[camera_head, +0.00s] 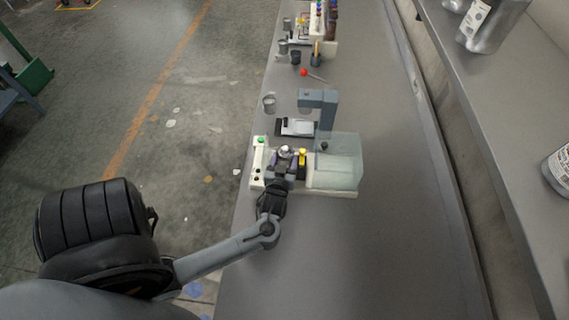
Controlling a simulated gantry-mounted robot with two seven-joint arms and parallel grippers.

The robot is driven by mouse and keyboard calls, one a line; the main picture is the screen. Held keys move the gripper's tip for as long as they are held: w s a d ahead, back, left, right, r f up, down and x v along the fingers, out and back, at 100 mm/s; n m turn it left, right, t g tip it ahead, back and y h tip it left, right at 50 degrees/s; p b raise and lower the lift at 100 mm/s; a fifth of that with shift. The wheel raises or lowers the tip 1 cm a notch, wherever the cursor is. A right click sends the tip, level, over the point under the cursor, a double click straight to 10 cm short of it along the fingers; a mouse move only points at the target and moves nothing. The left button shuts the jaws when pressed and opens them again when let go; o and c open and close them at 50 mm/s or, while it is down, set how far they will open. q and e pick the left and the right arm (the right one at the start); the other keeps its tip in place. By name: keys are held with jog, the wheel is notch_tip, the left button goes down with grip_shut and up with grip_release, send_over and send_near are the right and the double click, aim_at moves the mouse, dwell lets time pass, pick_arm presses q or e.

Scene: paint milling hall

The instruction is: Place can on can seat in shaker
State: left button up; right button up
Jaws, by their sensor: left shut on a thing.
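The shaker (333,163) stands on the grey bench, with a pale base, a translucent cover on its right and a control strip with a green button (261,140) on its left. My left gripper (284,161) reaches over the open left part of the shaker and is shut on a small can (285,149), of which only the light top shows. The can seat is hidden under the gripper and can, so I cannot tell whether the can touches it. A yellow part (302,157) is just right of the can. My right gripper is out of view.
Behind the shaker are a scale-like device (297,127) under a grey stand (327,106), a metal cup (269,103), and a red-tipped tool (304,73). Several cans and bottles stand farther back. A raised shelf (491,120) runs along the right. The near bench (340,260) is clear.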

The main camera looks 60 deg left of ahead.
pick_arm(q)
jog(key=shift+f, duration=0.85)
jog(key=shift+f, duration=0.15)
jog(key=o, duration=0.9)
